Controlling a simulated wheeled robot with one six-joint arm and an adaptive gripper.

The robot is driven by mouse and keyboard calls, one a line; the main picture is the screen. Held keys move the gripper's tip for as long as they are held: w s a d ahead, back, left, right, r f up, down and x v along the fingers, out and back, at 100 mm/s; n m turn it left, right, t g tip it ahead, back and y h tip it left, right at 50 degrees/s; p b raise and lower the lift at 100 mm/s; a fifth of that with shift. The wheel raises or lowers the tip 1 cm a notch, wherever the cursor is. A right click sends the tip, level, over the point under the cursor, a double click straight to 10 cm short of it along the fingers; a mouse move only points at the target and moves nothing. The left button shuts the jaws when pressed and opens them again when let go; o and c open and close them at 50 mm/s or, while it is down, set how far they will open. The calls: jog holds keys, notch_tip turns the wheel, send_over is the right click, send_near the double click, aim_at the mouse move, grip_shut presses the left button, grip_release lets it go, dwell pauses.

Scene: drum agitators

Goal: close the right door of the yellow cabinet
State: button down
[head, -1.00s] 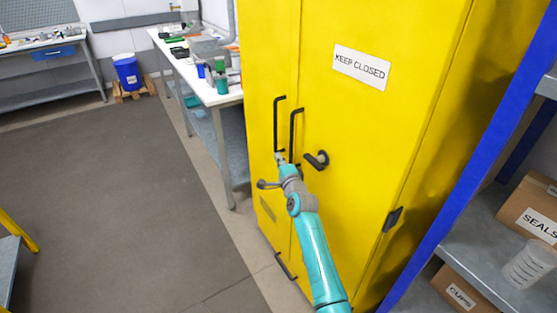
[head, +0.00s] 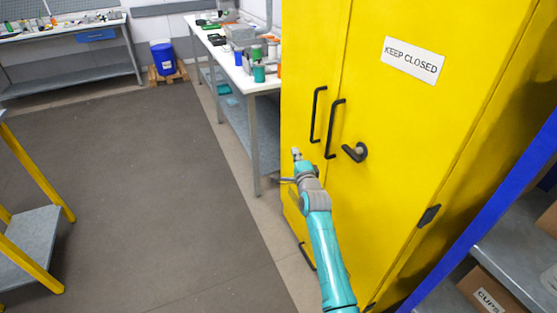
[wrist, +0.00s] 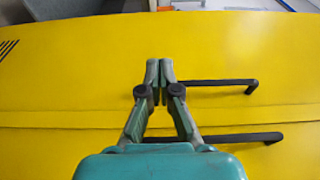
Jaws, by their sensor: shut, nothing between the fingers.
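The yellow cabinet (head: 310,60) stands at the right in the head view. Its right door (head: 400,125) carries a "KEEP CLOSED" label and looks flush with the left door along the seam. The right door's black bar handle (head: 333,130) stands beside the left door's bar handle (head: 317,113). My gripper (head: 296,153) is shut and empty, just left of and below the handles in the head view. In the wrist view my gripper (wrist: 159,68) is in front of the yellow doors, with both bars to its right. I cannot tell whether it touches the cabinet.
A black lever (head: 354,152) sits on the right door. A blue-framed shelf (head: 500,180) with boxes is close on the right. A workbench (head: 262,85) with containers stands behind the cabinet's left side. A yellow-legged table (head: 30,245) is at the left. The floor between is clear.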

jog(key=s+a, duration=0.2)
jog(key=a, duration=0.3)
jog(key=shift+s+a, duration=0.15)
jog(key=shift+a, duration=0.25)
jog(key=s+d+f+n, duration=0.2)
jog(key=s+d+f, duration=0.1)
jog(key=s+f, duration=0.4)
jog(key=s+d+f+n, duration=0.1)
jog(key=s+d+f, duration=0.1)
jog(key=s+f, duration=0.5)
jog(key=s+d+f+n+g+h, duration=0.1)
jog(key=s+d+f+n, duration=0.1)
jog(key=s, duration=0.9)
jog(key=s+d+f+n, duration=0.3)
jog(key=s, duration=0.7)
jog(key=s+d+r+n, duration=0.1)
jog(key=s+r, duration=0.4)
jog(key=s, duration=0.6)
jog(key=s+d+r+n+g+h, duration=0.1)
jog(key=s+r+n, duration=0.3)
jog(key=s, duration=0.8)
jog(key=s+d+r+n+g, duration=0.1)
jog(key=s+r, duration=0.5)
jog(key=s, duration=0.6)
jog(key=shift+d+n+h, duration=0.3)
jog(key=shift+d+n, duration=0.5)
jog(key=shift+n, duration=0.4)
jog(key=shift+s+r, duration=0.1)
